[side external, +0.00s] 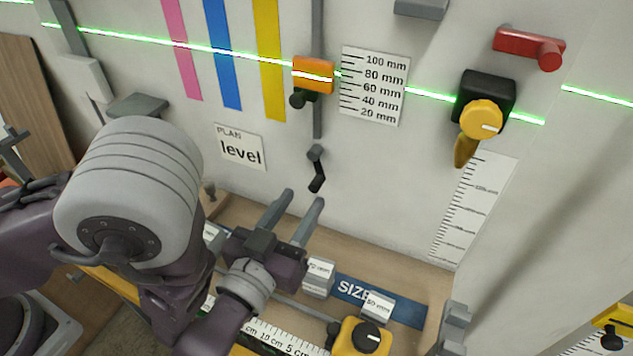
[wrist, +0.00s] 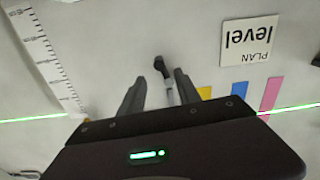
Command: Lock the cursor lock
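The orange cursor block (side external: 313,75) sits on a grey vertical rail on the wall, with a black knob (side external: 298,99) at its lower left. Below it, near the rail's foot, a small dark bent lever (side external: 316,168) sticks out from the wall. I cannot tell which of these is the cursor lock. My gripper (side external: 303,200) is open and empty, a little below and left of the lever. In the wrist view the lever (wrist: 162,68) appears between and just beyond the fingertips of my gripper (wrist: 155,86), not visibly held. The cursor block is hidden there.
A green laser line crosses the wall. A scale plate (side external: 374,86) is right of the cursor, and a "PLAN level" sign (side external: 240,147) is left. A black box with yellow knob (side external: 482,118) and red handle (side external: 528,47) are farther right. Blocks (side external: 318,275) stand on the ledge below.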

